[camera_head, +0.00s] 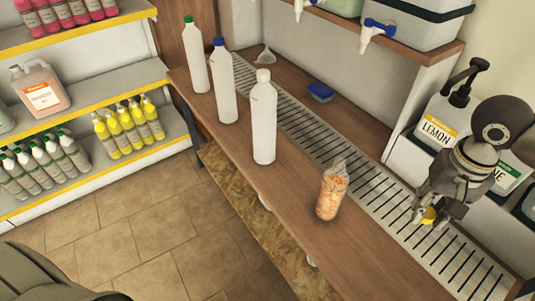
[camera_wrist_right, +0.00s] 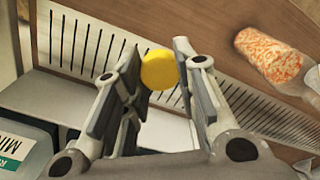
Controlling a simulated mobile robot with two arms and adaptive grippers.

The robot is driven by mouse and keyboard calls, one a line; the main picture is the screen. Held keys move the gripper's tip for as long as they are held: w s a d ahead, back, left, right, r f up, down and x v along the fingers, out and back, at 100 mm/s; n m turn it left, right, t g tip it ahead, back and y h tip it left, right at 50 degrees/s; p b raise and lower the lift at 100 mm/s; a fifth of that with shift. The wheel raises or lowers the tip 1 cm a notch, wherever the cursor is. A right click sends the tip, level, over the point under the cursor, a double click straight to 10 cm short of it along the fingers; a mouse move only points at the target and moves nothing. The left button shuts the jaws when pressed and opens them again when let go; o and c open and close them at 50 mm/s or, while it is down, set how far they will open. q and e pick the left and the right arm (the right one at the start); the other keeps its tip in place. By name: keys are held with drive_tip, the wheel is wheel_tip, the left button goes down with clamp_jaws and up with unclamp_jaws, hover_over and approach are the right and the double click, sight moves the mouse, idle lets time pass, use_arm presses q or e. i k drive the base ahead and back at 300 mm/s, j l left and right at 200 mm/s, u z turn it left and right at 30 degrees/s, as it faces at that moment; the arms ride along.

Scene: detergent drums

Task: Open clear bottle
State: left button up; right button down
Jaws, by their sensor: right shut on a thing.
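The clear bottle (camera_head: 331,194), filled with orange-and-white bits, stands on the wooden counter near its front edge. No cap shows on its clear top. It also appears at the upper right of the right wrist view (camera_wrist_right: 268,54). My right gripper (camera_head: 426,215) is over the slotted metal strip, to the right of the bottle and apart from it. It is shut on a round yellow cap (camera_head: 429,215), which shows between the fingertips in the right wrist view (camera_wrist_right: 159,70). My left gripper is not in view.
White bottles with green (camera_head: 196,60), blue (camera_head: 223,85) and white (camera_head: 263,120) caps stand along the counter. A clear funnel (camera_head: 265,56) and blue sponge (camera_head: 320,92) lie behind. A lemon pump jug (camera_head: 437,122) is beside my right arm. The counter's front right is clear.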

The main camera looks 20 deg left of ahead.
sight(334, 183)
drive_tip(key=i+j+z, duration=0.1)
drive_tip(key=j+z, duration=0.2)
drive_tip(key=j, duration=0.75)
drive_tip(key=j+z, duration=0.3)
drive_tip(key=j, duration=0.75)
